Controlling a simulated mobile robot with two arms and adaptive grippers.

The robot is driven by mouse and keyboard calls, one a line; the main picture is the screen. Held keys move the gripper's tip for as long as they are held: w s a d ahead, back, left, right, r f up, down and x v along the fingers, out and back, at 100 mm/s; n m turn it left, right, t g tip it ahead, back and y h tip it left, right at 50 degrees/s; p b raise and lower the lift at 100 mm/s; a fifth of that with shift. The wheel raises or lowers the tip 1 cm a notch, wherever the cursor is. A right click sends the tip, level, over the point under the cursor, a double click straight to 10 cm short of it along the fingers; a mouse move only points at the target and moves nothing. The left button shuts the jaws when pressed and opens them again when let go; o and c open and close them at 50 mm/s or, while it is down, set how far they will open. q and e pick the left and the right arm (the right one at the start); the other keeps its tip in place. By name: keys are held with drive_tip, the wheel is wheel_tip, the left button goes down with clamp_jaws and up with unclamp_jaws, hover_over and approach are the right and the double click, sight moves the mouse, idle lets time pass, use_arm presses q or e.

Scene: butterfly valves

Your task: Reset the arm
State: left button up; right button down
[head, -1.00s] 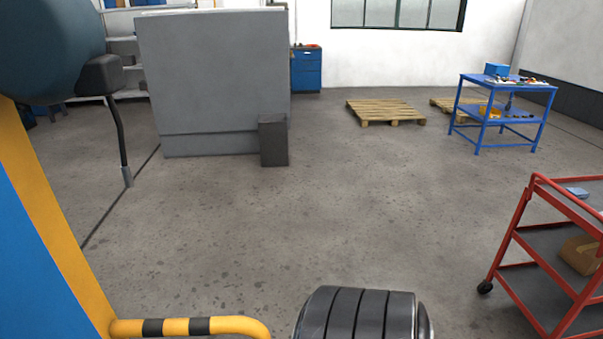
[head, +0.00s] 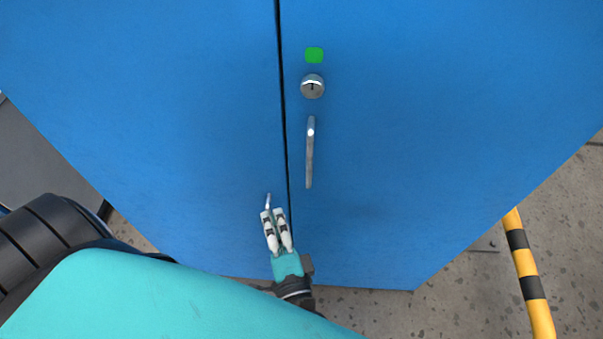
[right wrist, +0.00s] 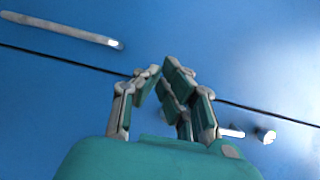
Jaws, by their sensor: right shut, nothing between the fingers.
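My right gripper (head: 276,214) is shut and empty, with its white-grey fingers close together in front of the blue cabinet (head: 400,130), near the dark seam between its two doors. In the right wrist view the fingertips (right wrist: 162,70) meet in front of the blue surface, beside the seam. My teal and black arm parts fill the lower left of the head view. My left gripper is not in view.
A silver handle (head: 310,152) is on the right door, below a round lock (head: 312,87) and a green mark (head: 314,55). A second metal piece (head: 268,200) shows beside the fingers, partly hidden. A yellow-black rail (head: 528,275) stands at right.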

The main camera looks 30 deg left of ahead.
drive_tip(key=shift+s+a, duration=0.8)
drive_tip(key=shift+s, duration=1.5)
drive_tip(key=s+d+f+n+g+h, duration=0.15)
drive_tip(key=d+f, duration=0.35)
drive_tip(key=f, duration=0.6)
drive_tip(key=s+d+f+n+g+h, duration=0.1)
drive_tip(key=d+f+n+g+h, duration=0.3)
drive_tip(key=f, duration=0.6)
drive_tip(key=s+d+f+n, duration=0.1)
drive_tip(key=d+f+n, duration=0.1)
drive_tip(key=d+f, duration=0.65)
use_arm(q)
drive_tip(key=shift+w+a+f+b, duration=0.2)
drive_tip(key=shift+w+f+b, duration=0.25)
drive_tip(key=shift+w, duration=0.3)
use_arm(e)
drive_tip(key=s+d+f+n+g+h, duration=0.1)
drive_tip(key=s+d+f+g+h, duration=0.1)
drive_tip(key=s+d+f, duration=0.3)
drive_tip(key=s+d+f+n+g+h, duration=0.1)
drive_tip(key=s+d+f, duration=0.4)
drive_tip(key=d, duration=0.9)
drive_tip(key=s+d+f+n+g+h, duration=0.2)
drive_tip(key=s+d+f, duration=0.4)
drive_tip(key=d+f, duration=0.3)
drive_tip(key=shift+d+f+g+h, duration=0.3)
drive_tip(key=shift+f+g+h, duration=0.45)
drive_tip(key=shift+h, duration=0.4)
